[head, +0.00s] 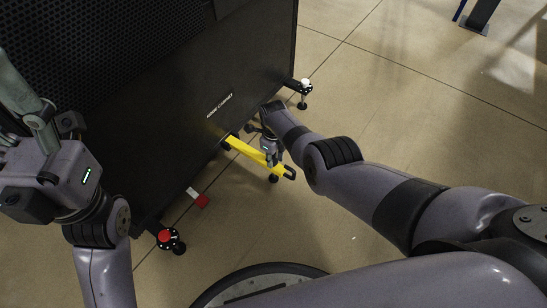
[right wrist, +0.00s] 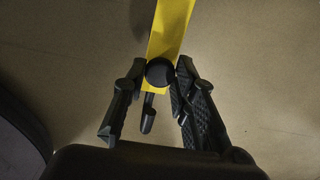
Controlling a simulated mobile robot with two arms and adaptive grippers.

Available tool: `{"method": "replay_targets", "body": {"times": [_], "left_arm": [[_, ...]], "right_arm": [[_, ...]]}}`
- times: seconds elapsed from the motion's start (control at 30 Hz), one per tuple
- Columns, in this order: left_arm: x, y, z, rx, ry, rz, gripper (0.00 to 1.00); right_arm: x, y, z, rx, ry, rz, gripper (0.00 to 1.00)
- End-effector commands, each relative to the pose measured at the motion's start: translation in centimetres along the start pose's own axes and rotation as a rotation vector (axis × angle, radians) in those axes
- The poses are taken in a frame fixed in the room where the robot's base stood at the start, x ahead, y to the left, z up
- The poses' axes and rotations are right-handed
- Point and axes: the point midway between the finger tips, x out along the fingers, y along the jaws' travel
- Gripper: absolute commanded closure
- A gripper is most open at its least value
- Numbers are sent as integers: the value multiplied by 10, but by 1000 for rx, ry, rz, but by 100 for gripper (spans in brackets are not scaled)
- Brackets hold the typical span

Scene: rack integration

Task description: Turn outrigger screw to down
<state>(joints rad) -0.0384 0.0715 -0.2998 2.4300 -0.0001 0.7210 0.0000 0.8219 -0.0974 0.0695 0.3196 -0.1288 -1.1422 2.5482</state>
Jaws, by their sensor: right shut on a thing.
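The yellow outrigger (head: 245,149) sticks out from the bottom edge of the black rack (head: 190,110), low over the floor. My right gripper (head: 271,158) reaches down to its outer part. In the right wrist view, its two fingers (right wrist: 161,66) are closed around a round black knob (right wrist: 160,72), the outrigger screw, at the end of the yellow bar (right wrist: 170,30). A black foot (head: 273,179) shows under the bar in the head view. The screw is hidden there by the gripper. My left gripper (head: 45,115) is at the left, and its fingers are not clear.
A red-topped foot (head: 166,238) stands at the rack's near corner and a white-topped foot (head: 304,87) at its far corner. A red and white tag (head: 198,197) is near the rack's lower edge.

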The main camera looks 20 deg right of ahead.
Motion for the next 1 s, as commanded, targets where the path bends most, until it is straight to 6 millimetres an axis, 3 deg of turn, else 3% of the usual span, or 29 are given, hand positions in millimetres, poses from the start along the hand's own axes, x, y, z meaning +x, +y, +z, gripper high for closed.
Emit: {"method": "replay_targets", "body": {"times": [0.53, 0.57, 0.83, 1.0], "left_arm": [[1, 0, 0, 0, 3, 1, 40], [1, 0, 0, 0, 3, 1, 40], [1, 0, 0, 0, 3, 0, 40], [1, 0, 0, 0, 3, 0, 40]], "right_arm": [[0, -1, -2, 25, 4, 0, 100], [0, -1, -2, 25, 4, 0, 73], [0, 0, -1, 24, 2, 0, 55], [0, 0, 0, 24, 1, 0, 54]]}}
